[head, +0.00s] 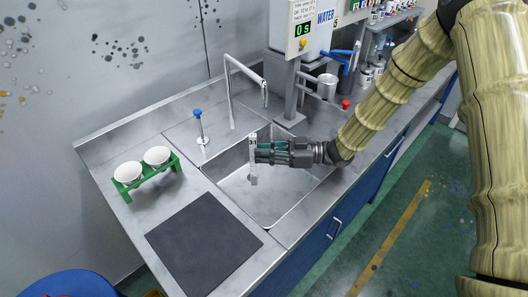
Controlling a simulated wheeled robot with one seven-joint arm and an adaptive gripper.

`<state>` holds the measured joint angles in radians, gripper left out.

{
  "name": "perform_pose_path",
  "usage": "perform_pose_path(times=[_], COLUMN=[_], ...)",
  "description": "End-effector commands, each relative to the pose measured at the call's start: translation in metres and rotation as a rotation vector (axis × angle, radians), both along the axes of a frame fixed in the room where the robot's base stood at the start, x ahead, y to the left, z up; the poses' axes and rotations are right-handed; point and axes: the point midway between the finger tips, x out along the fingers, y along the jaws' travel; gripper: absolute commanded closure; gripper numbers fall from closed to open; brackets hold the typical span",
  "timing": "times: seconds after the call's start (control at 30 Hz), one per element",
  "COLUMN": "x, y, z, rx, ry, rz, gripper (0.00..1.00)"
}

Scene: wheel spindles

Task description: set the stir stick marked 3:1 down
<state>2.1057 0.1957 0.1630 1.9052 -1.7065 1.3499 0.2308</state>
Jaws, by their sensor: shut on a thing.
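My gripper (262,153) points left over the metal sink basin (285,197). It is shut on a pale, narrow upright stick (253,165), the only stick I see. The stick stands out above and below the fingers, and its lower end hangs over the basin.
A dark mat (203,243) lies on the counter at the front left, bare. A green rack (150,177) with two white cups stands behind it. A tall faucet (229,90) and a blue-topped post (200,127) stand behind the sink. A control box (302,28) rises at the back.

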Motion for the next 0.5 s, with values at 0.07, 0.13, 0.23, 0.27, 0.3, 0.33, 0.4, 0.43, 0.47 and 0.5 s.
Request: perform_pose_path(times=[0.07, 0.13, 0.23, 0.27, 0.3, 0.33, 0.4, 0.43, 0.47, 0.5], x=[0.000, 0.000, 0.000, 0.000, 0.000, 0.000, 0.000, 0.000, 0.000, 0.000], y=[0.000, 0.000, 0.000, 0.000, 0.000, 0.000, 0.000, 0.000, 0.000, 0.000], z=[0.000, -0.002, -0.005, -0.005, -0.006, -0.007, -0.008, -0.009, -0.010, -0.011], rx=[0.000, 0.000, 0.000, 0.000, 0.000, 0.001, 0.000, 0.001, 0.001, 0.001], ry=[0.000, 0.000, 0.001, 0.000, 0.001, 0.001, 0.001, 0.001, 0.000, 0.001], rz=[0.000, 0.000, 0.000, 0.000, 0.000, 0.000, 0.000, 0.000, 0.000, 0.000], gripper=[1.00, 1.00, 1.00, 1.00, 1.00, 1.00, 1.00, 1.00, 1.00, 1.00])
